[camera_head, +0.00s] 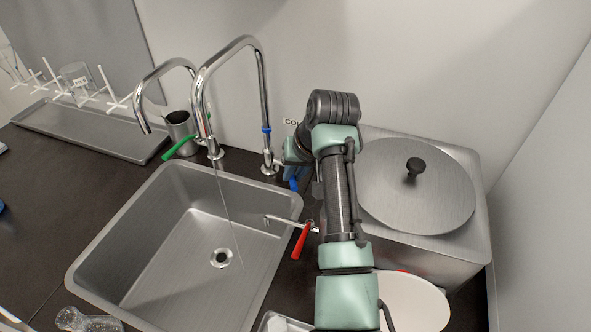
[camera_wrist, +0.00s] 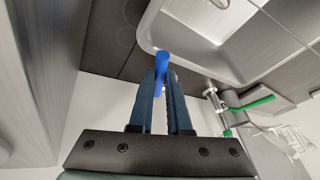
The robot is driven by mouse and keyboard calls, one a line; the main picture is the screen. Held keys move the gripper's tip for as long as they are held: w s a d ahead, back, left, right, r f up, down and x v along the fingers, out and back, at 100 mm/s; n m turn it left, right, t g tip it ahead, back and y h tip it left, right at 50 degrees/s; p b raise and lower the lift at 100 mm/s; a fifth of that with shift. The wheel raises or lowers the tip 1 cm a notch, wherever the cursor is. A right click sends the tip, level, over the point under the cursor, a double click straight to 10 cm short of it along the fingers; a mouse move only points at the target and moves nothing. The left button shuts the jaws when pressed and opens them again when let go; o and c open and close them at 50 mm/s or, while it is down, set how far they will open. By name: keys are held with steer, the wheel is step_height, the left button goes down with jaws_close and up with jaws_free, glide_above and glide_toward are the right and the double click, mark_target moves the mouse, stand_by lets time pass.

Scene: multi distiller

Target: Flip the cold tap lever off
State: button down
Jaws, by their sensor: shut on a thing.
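The cold tap lever is the blue lever (camera_wrist: 161,66). In the wrist view it sits between the fingertips of my gripper (camera_wrist: 160,82), which is shut on it. In the head view the blue lever (camera_head: 293,184) shows only in part beside the tap base, and my arm hides most of the gripper. The chrome tap (camera_head: 264,95) with a blue ring arches up and left over the sink (camera_head: 170,265). A thin stream of water (camera_head: 226,205) falls into the sink near the drain. A wall label reading "CO" is partly covered by my arm.
A red lever (camera_head: 302,240) is at the sink's right edge, close to my arm. A green lever (camera_head: 178,150) is by the other tap. A steel bath with a round lid (camera_head: 425,200) stands right of my arm. A tray (camera_head: 95,130) lies at the back left.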

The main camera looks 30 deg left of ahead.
steer(key=shift+s+a+r+m+t+h+p, duration=0.1)
steer(key=shift+s+a+m+t+h+p, duration=0.25)
steer(key=shift+a+m+p, duration=0.6)
steer(key=shift+s+a+f+m+t+h+p, duration=0.1)
steer(key=shift+s+a+m+t+h+p, duration=0.25)
steer(key=shift+m+p, duration=0.95)
steer(key=shift+s+a+r+m+t+h+p, duration=0.15)
steer(key=shift+s+a+m+p, duration=0.3)
steer(key=shift+a+m+p, duration=0.7)
steer(key=shift+d+n, duration=0.2)
steer(key=shift+n, duration=0.2)
steer(key=c, duration=0.9)
jaws_free()
steer(key=shift+o, duration=0.2)
steer(key=v, duration=1.2)
steer(key=shift+s+d+r, duration=0.2)
steer(key=shift+s+r, duration=0.05)
steer(key=shift+r, duration=0.05)
